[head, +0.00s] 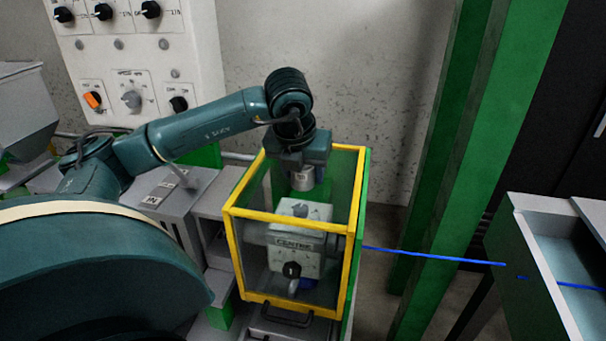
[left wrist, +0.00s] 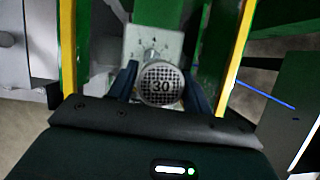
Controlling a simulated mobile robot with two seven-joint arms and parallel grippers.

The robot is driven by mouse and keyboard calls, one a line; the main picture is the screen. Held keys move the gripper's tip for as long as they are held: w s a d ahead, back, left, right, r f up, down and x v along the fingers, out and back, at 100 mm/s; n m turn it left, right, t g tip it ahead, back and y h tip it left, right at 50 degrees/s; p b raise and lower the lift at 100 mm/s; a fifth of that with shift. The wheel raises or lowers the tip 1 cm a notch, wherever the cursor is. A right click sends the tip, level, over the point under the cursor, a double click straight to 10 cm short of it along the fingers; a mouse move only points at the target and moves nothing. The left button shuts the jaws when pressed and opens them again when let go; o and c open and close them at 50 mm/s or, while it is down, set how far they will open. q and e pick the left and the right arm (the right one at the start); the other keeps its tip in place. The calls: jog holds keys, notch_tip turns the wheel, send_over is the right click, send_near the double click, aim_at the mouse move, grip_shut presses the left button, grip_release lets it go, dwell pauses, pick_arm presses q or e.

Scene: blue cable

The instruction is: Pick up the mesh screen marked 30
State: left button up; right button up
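The mesh screen marked 30 (left wrist: 161,84) is a round grey disc with a dark grid and the number on its face. It sits between the two fingers of my left gripper (left wrist: 162,88), which look shut on its sides. In the head view the left gripper (head: 303,172) points down inside the top of a yellow-framed box, with the screen (head: 302,180) as a small pale cylinder at its fingertips. The screen is above the white centrifuge-like unit (head: 292,244), apparently clear of it. My right gripper is not in view.
The yellow frame (head: 234,257) closely surrounds the gripper and has an open top. A blue cable (head: 430,256) runs right from it to a grey trough (head: 547,276). A green post (head: 478,150) stands to the right. A control panel (head: 140,60) is on the back wall.

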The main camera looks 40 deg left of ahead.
pick_arm(q)
jog(key=c, duration=0.7)
jog(key=shift+o, duration=0.2)
jog(key=shift+r, duration=0.1)
